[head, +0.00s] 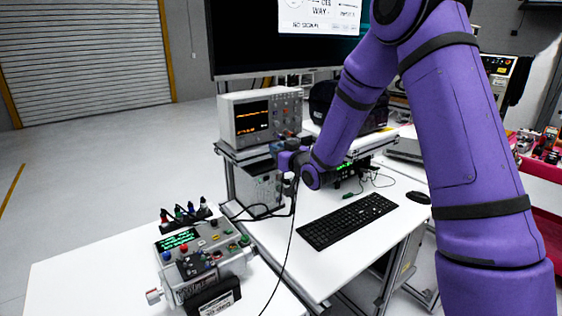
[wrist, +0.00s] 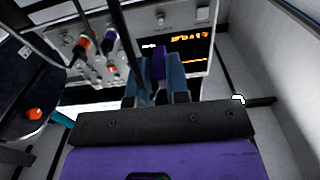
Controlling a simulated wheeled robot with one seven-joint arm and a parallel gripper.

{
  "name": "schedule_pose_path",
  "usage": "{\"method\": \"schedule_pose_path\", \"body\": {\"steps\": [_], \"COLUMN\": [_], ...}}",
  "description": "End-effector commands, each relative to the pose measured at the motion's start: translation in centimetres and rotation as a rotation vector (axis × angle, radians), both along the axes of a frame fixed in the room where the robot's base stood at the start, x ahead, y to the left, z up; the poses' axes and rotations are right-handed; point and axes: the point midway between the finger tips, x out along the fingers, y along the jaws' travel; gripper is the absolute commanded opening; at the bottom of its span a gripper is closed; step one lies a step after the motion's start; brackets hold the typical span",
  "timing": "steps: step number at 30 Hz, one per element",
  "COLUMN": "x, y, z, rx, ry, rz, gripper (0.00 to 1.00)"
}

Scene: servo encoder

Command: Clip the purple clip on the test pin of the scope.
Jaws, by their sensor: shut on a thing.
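The scope (head: 262,118) is a light grey box with a lit orange-on-black screen, standing on a shelf at the desk's back left. In the wrist view its front face (wrist: 157,20) fills the top, tilted, with screen, knobs and plugs. My gripper (wrist: 155,72) is shut on the purple clip (wrist: 158,64), held between its blue-grey fingers just before the scope's front. I cannot tell whether the clip touches the scope. In the head view my gripper (head: 284,152) is at the scope's lower front, hiding the clip. I cannot make out the test pin.
A dark cable (wrist: 118,25) runs past my fingers. An orange plug (wrist: 83,43) and a purple plug (wrist: 111,34) sit in the scope's face. A keyboard (head: 347,220) lies on the desk. A control box (head: 200,255) with coloured clips behind it stands at front left.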

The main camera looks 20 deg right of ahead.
Motion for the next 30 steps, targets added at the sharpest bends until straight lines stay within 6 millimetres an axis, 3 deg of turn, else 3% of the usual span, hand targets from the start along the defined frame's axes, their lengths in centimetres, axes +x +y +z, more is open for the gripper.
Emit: {"method": "schedule_pose_path", "body": {"steps": [30], "x": [5.4], "y": [1.8], "z": [0.0], "rx": [0.0], "ry": [0.0], "rz": [0.001], "gripper": [0.0]}}
